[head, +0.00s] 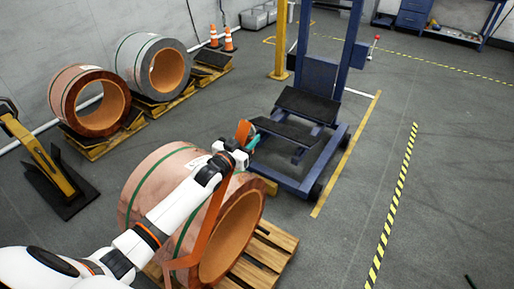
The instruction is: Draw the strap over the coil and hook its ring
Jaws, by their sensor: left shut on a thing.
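A large copper coil (150,180) with green bands lies on its side on a wooden pallet (268,250) at the lower middle. My left arm reaches across it from the lower left. My left gripper (247,148) is shut at the coil's far upper edge, with teal showing at its fingers. An orange strap (207,232) runs from near the gripper down across the coil's open end to its lower left. A further orange piece (242,131) stands up just beyond the gripper. The ring and the hook cannot be made out. My right gripper is out of view.
A blue wheeled frame (325,165) stands close beyond the coil. Two wrapped coils (92,82) (145,50) sit on pallets at the upper left. A yellow-and-black stand (50,165) is at the left. The floor at the right is clear.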

